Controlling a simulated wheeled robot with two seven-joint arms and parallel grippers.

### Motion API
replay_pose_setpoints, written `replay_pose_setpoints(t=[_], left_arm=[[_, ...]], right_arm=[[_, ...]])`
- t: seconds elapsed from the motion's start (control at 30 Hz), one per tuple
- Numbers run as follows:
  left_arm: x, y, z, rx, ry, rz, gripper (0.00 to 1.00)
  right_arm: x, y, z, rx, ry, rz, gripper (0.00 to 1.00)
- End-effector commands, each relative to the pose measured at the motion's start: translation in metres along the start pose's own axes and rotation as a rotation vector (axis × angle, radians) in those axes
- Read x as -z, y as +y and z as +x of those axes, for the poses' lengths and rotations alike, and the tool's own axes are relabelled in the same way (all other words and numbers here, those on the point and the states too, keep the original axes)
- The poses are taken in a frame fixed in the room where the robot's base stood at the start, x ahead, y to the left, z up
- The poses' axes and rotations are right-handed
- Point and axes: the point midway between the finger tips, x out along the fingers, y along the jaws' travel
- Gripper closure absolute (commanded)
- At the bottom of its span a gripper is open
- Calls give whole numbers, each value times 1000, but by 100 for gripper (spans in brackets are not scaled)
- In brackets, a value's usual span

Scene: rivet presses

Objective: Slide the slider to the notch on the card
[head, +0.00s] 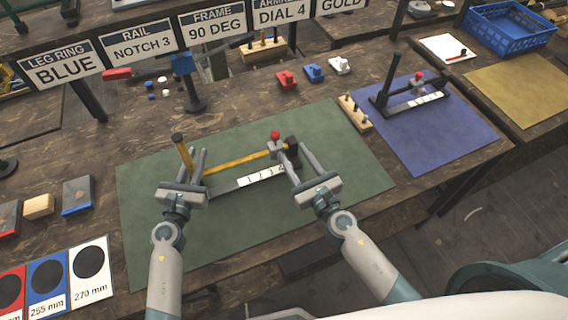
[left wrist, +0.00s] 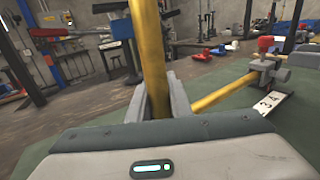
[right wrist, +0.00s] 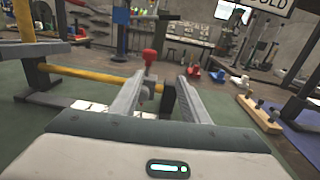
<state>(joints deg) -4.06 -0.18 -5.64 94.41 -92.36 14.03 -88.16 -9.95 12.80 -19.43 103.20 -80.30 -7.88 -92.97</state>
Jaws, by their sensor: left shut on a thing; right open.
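The rail card (head: 143,47) reads "NOTCH 3". On the green mat, a yellow rail (head: 238,161) runs behind a white numbered strip (head: 258,177). The slider with a red knob (head: 275,135) sits near the rail's right end, beside a black end block (head: 291,143). My left gripper (head: 184,165) is shut on the upright yellow post (head: 184,152) at the rail's left end; the post also shows in the left wrist view (left wrist: 151,55). My right gripper (head: 298,162) is open at the slider's end; the right wrist view shows the red knob (right wrist: 149,56) beyond its fingers. A finger partly covers the strip's right end.
A second similar fixture (head: 418,91) stands on a blue mat (head: 440,145) at right. A wooden peg block (head: 355,113) lies between the mats. Red, blue and white small parts (head: 313,73) lie behind. The green mat's (head: 350,180) right part is clear.

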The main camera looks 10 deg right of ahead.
Motion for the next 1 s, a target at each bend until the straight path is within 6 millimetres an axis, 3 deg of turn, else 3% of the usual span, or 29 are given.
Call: replay_pose_setpoints(t=[0.13,0.33,0.6,0.73,1.0], left_arm=[[0,0,0,0,0,0,100],[0,0,0,-1,0,0,100],[0,0,0,0,0,0,100],[0,0,0,0,0,0,100],[0,0,0,0,0,0,100]], right_arm=[[0,0,-12,80,2,-5,59],[23,13,-46,75,26,-110,59],[38,30,-93,61,7,-209,59],[39,35,-104,57,-3,-226,59],[39,35,-106,56,-5,-228,59]])
